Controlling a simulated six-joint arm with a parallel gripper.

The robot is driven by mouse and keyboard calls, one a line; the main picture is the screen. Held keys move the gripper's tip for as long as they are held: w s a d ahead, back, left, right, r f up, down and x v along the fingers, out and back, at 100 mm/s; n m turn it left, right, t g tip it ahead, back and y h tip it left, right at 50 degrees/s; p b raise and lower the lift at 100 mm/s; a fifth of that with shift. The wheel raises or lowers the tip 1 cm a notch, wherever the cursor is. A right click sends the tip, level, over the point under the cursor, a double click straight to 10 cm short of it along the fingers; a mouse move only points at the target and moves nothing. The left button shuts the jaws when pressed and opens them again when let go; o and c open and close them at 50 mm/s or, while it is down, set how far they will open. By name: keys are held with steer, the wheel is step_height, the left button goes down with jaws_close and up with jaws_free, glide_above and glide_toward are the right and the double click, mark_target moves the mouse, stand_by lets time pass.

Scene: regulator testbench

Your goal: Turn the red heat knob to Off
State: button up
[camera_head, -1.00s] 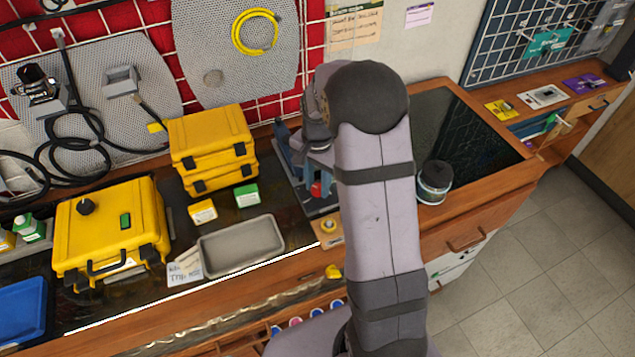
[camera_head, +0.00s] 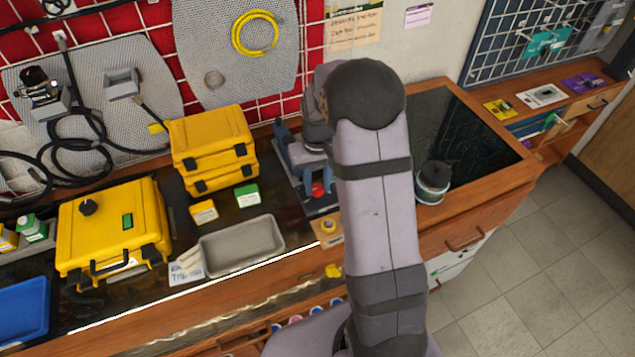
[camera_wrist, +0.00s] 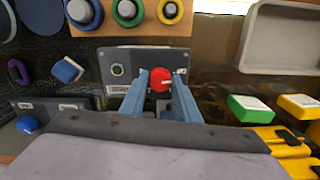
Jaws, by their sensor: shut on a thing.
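The red heat knob (camera_wrist: 161,80) is a round red knob with a white pointer mark on the right of its face in the wrist view. It sits on a dark grey panel (camera_wrist: 116,55) with small white markings. My gripper (camera_wrist: 161,76) has its two blue-grey fingers on either side of the knob and is shut on it. In the head view the red knob (camera_head: 318,190) shows just left of my arm, below my gripper (camera_head: 306,165). The small markings are too blurred to read.
A grey tray (camera_head: 243,246) and yellow cases (camera_head: 112,225) stand left of the panel. Green and yellow small boxes (camera_head: 246,195) lie between them. A dark jar (camera_head: 433,182) stands right of my arm. In the wrist view, ringed knobs (camera_wrist: 128,10) lie beyond the panel.

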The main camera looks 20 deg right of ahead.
mark_target(317, 188)
steer(key=shift+w+n, duration=0.1)
steer(key=shift+n, duration=1)
steer(key=o, duration=1)
steer(key=shift+o, duration=0.2)
steer(key=shift+r+b, duration=0.9)
steer(key=shift+r, duration=2.85)
